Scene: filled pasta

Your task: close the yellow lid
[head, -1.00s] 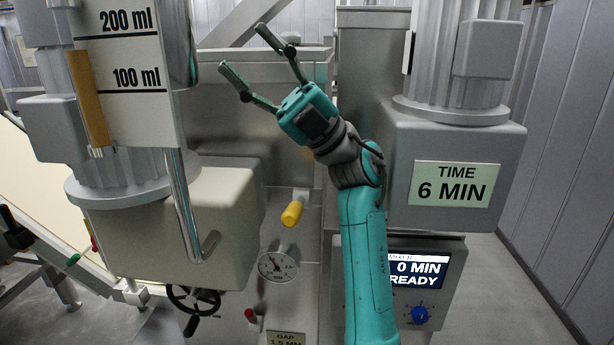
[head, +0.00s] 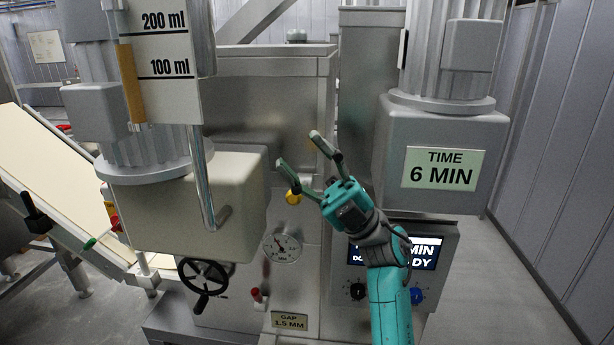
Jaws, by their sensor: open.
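My gripper (head: 300,150) is open and empty, its two fingers spread toward the upper left, in front of the grey machine. A yellow piece (head: 293,197) shows on the machine's front just below the left finger, partly hidden behind it. I see no other yellow part that looks like a lid, and I cannot tell whether this piece belongs to one. I cannot tell how far the gripper is from it in depth; no contact shows.
A round gauge (head: 282,247) and a black handwheel (head: 203,280) sit lower on the machine. A cream box (head: 190,210) with a metal rod juts out at left. A grey block with a time sign (head: 443,168) stands at right, above a display (head: 425,254). Floor at far right is clear.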

